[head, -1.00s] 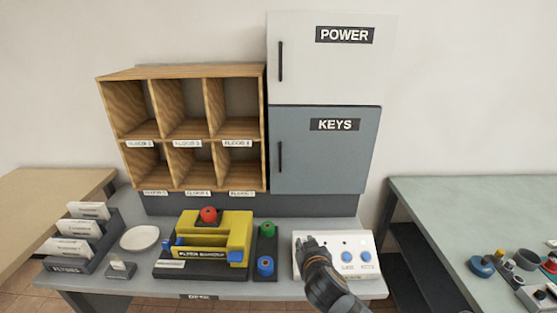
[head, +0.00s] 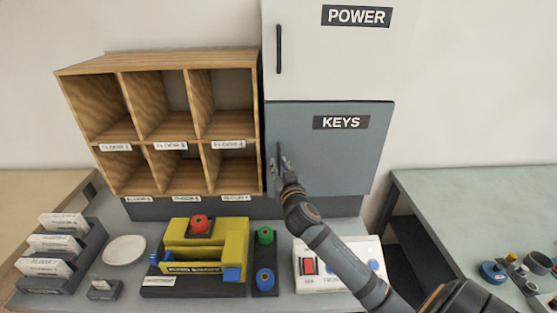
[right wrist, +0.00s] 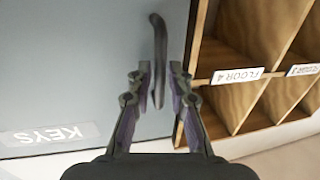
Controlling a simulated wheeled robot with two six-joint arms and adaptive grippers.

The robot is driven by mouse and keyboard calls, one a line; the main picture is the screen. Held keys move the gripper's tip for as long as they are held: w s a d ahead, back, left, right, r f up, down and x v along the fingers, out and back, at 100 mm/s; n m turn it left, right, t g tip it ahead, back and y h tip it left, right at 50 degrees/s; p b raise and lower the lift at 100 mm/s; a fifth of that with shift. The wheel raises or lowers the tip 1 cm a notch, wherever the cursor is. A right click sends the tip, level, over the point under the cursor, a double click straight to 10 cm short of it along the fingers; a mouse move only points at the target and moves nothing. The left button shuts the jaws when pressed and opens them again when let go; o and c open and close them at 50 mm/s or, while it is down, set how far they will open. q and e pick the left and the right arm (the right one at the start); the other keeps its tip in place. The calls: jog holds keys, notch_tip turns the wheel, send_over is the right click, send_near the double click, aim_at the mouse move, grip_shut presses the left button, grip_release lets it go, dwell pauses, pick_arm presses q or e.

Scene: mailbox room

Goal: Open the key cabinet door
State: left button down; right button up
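The grey-blue key cabinet door (head: 335,155), labelled KEYS, is shut. It also shows upside down in the right wrist view (right wrist: 70,70). Its dark vertical handle (right wrist: 158,45) is near the door's left edge; in the head view it is partly hidden by my gripper. My right gripper (head: 279,160) is at the handle. In the right wrist view its fingers (right wrist: 161,72) are apart, one on each side of the handle's end, with a gap visible. I cannot tell how deep the handle sits between them. My left gripper is not in view.
The white POWER cabinet (head: 340,55) is directly above. A wooden pigeonhole shelf (head: 258,120) stands close left of the handle. Below are a yellow device (head: 215,245) and a white button panel (head: 305,285). A side table (head: 450,210) is at the right.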

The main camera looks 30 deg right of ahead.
jog(key=shift+w+d+r, duration=0.15)
jog(key=shift+w, duration=0.3)
jog(key=shift+w+d, duration=0.1)
grip_shut()
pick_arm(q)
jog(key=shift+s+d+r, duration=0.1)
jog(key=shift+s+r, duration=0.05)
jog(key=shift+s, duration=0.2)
